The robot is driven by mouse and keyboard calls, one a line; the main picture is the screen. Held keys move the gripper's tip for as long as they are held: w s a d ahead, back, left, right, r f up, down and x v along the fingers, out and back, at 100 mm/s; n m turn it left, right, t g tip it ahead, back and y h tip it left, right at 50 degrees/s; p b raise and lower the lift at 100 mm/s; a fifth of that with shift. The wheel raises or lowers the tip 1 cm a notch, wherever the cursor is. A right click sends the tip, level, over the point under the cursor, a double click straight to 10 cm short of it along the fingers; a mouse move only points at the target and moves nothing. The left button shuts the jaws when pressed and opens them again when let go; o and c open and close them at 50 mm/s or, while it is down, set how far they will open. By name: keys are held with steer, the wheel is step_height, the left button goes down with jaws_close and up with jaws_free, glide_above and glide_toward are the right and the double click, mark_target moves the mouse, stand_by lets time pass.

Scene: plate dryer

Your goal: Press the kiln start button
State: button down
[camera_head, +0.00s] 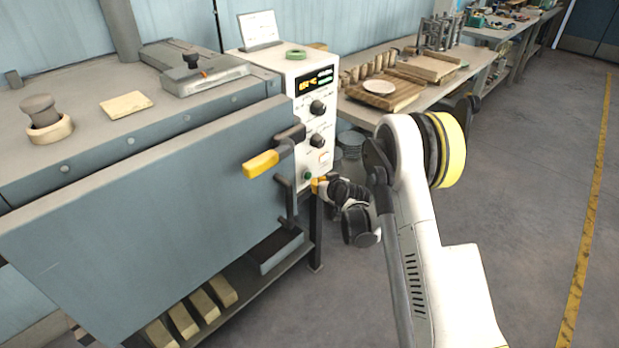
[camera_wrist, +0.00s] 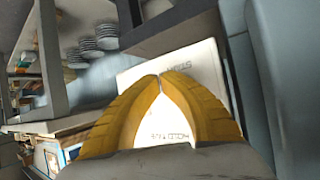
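The kiln (camera_head: 140,190) is a large blue-grey box at the left in the head view. Its white control panel (camera_head: 326,128) has black knobs, a lit display and a small green button (camera_head: 307,175) low down. My gripper (camera_head: 315,185) is close to the panel's lower part, just beside the green button; I cannot tell whether it touches. In the wrist view, my gripper's yellow fingers (camera_wrist: 161,74) meet at their tips with nothing visible between them. They are in front of the white panel (camera_wrist: 140,72) with partly legible lettering. No button shows there; the fingers may hide it.
A yellow-ended door handle (camera_head: 262,163) juts out left of the panel. A workbench (camera_head: 425,95) with wooden boards, cups and a plate stands behind. Grey cans (camera_head: 350,148) stand beside the kiln. The floor (camera_head: 530,190) at right is clear.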

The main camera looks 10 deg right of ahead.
steer(key=s+d, duration=0.1)
steer(key=s, duration=0.1)
steer(key=s+d, duration=0.2)
stand_by(0.6)
stand_by(0.5)
steer(key=s+a+r+g, duration=0.1)
steer(key=s+a+r, duration=0.1)
steer(key=s+r, duration=0.75)
steer(key=s+a+r+g, duration=0.1)
steer(key=s+r+g, duration=0.1)
steer(key=s+r, duration=0.75)
steer(key=s+d+r+m+g+h, duration=0.1)
steer(key=s+r+m+g+h, duration=0.1)
steer(key=s, duration=1.9)
steer(key=shift+s+r+h, duration=0.3)
steer(key=shift+s+r, duration=0.1)
steer(key=shift+r, duration=0.5)
